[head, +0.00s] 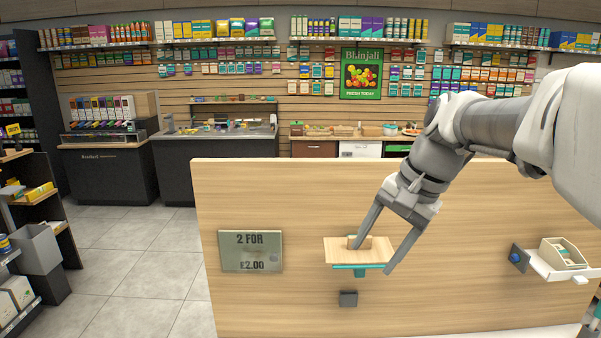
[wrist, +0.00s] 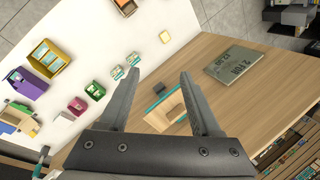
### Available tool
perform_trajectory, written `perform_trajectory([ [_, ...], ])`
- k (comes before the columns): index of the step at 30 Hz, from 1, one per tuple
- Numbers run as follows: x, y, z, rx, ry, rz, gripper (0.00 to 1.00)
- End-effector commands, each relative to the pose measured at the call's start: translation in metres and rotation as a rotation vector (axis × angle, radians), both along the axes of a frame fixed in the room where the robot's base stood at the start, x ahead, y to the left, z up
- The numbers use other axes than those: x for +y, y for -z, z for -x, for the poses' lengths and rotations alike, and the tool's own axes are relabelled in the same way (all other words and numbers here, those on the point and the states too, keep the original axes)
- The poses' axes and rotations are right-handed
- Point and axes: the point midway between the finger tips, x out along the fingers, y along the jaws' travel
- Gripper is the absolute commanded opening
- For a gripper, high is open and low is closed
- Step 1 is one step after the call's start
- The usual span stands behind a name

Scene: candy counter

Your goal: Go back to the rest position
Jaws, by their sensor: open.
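My gripper (head: 369,260) is open, its two fingers reaching down and left in the head view. The fingertips appear close to a small wooden ledge (head: 333,251) with a teal front piece (head: 358,267) on the upright wooden panel (head: 300,303). The wooden ledge (wrist: 164,112) shows between the fingers there.
A "2 FOR £2.00" sign (head: 251,251) is left of the ledge, and a dark block (head: 348,299) is below it. A white shelf (head: 551,270) with a beige box stands at right. Coloured bins (wrist: 48,58) sit on a white surface. Tiled floor (head: 150,255) is clear at left.

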Motion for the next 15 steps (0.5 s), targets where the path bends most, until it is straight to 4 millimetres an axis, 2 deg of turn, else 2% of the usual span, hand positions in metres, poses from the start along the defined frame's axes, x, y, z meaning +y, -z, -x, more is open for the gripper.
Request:
perform_trajectory([
  [1, 0.002, 0.004, 0.017, -0.035, -0.041, 0.042, 0.65],
  [6, 0.000, 0.021, 0.065, -0.146, -0.185, 0.183, 0.65],
  [15, -0.010, 0.064, 0.137, -0.321, -0.445, 0.418, 0.65],
])
